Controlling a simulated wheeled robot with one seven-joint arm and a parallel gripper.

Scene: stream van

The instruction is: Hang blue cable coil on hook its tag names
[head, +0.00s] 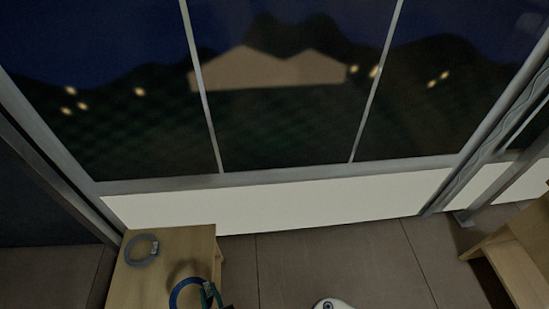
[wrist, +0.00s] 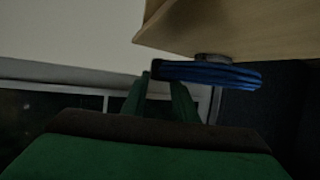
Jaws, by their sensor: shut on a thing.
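The blue cable coil (head: 174,296) is at the bottom of the head view, over the near part of a wooden table, cut off by the frame edge. My gripper (head: 208,290) has green fingers and is shut on the coil's right side. In the wrist view the blue coil (wrist: 222,74) shows edge-on, by the fingertips of my gripper (wrist: 160,76). I cannot tell from these frames how far the coil is from the tabletop. Its tag cannot be read, and no hook can be made out in either view.
A grey cable coil (head: 141,257) with a small pale tag lies on the wooden table (head: 196,240). Another wooden piece of furniture (head: 515,262) stands at the right. A white panel and dark window wall are behind.

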